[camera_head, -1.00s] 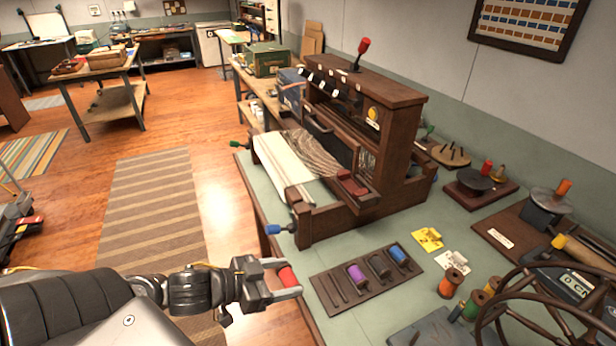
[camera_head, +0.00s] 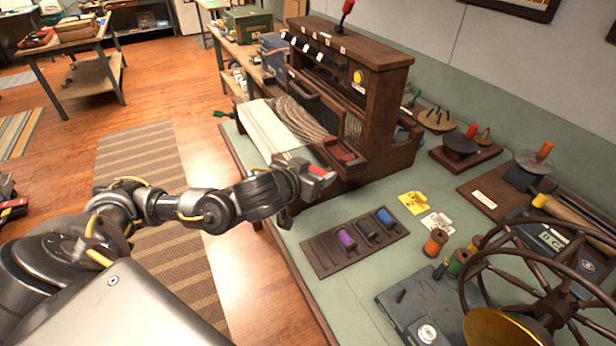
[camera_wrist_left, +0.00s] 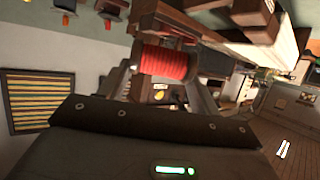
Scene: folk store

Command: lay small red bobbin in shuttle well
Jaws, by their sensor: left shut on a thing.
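My left gripper (camera_head: 322,174) is shut on a small red bobbin (camera_head: 317,170), held in the air by the front right of the wooden loom (camera_head: 385,75). In the left wrist view the red bobbin (camera_wrist_left: 166,64) lies crosswise between the two fingers. A brown boat-shaped piece with a red inside (camera_head: 342,152), apparently the shuttle with its well, sits on the loom's front right, just beyond the gripper. The gripper appears apart from it in the picture. The gap between bobbin and well is hard to judge. My right gripper is not in view.
A dark bobbin tray (camera_head: 325,262) holds purple, dark and blue bobbins. Several thread spools (camera_head: 435,243) and a spoked wheel (camera_head: 545,290) stand at the right. Yellow and white cards (camera_head: 412,203) lie on the green tabletop. The loom's wooden frame rises close behind the gripper.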

